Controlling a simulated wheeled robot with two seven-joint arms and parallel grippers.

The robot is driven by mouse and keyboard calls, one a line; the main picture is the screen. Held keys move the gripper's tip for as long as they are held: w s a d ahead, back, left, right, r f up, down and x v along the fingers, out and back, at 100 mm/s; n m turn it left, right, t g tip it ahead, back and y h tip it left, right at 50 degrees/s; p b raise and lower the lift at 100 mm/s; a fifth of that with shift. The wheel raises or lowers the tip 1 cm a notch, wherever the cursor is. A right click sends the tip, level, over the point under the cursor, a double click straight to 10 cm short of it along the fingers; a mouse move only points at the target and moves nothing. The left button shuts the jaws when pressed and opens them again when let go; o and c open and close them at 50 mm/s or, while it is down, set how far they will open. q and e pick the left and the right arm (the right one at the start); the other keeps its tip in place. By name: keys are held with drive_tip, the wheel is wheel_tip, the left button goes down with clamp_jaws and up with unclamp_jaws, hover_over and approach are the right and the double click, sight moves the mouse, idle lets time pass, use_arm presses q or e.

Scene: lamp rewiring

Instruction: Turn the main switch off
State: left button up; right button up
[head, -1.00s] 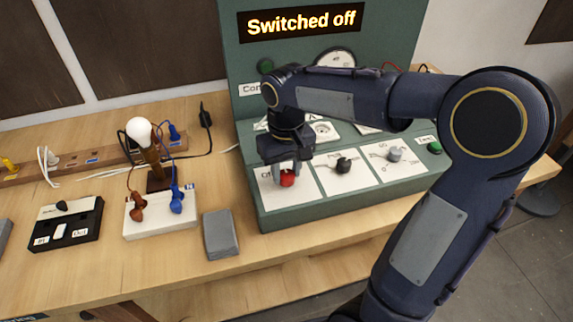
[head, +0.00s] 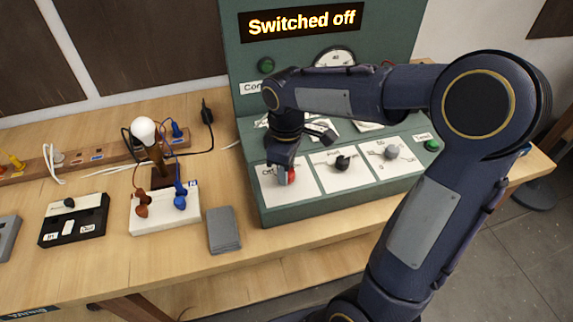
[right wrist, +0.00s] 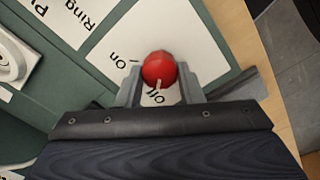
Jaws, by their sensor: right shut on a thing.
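The main switch is a red knob (head: 291,175) on a white plate at the left end of the green test panel. In the right wrist view the red knob (right wrist: 159,69) has a white pointer mark turned toward the "Off" label, with "On" to its left. My right gripper (head: 282,178) comes down over the knob from above. In the right wrist view its two fingers (right wrist: 160,88) are shut on the knob, one on each side. The panel's display (head: 303,21) reads "Switched off". My left gripper is not in view.
Black (head: 342,163) and grey (head: 391,152) knobs sit to the right on the panel. A lamp with a white bulb (head: 143,130), a white terminal block (head: 165,223), a grey box (head: 223,230) and a black-and-white box (head: 73,222) stand to the left. Bare wood shows along the table front.

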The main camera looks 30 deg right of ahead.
drive_tip(key=shift+n, duration=0.4)
drive_tip(key=o, duration=1)
drive_tip(key=shift+c, duration=0.2)
drive_tip(key=shift+r, duration=0.1)
wheel_tip(320, 180, up, 8)
drive_tip(key=shift+f, duration=0.2)
drive_tip(key=s+a+f+m+t+y, duration=0.2)
drive_tip(key=s+m, duration=0.3)
drive_tip(key=s, duration=0.3)
drive_tip(key=s+a+f+m+t+y, duration=0.1)
drive_tip(key=s+a+f+m+t, duration=0.1)
drive_tip(key=s+m, duration=0.3)
drive_tip(key=s+t, duration=0.1)
drive_tip(key=s, duration=0.3)
drive_tip(key=shift+f+m+t+y, duration=0.25)
drive_tip(key=shift+m+t+y, duration=0.05)
drive_tip(key=shift+m+y, duration=0.1)
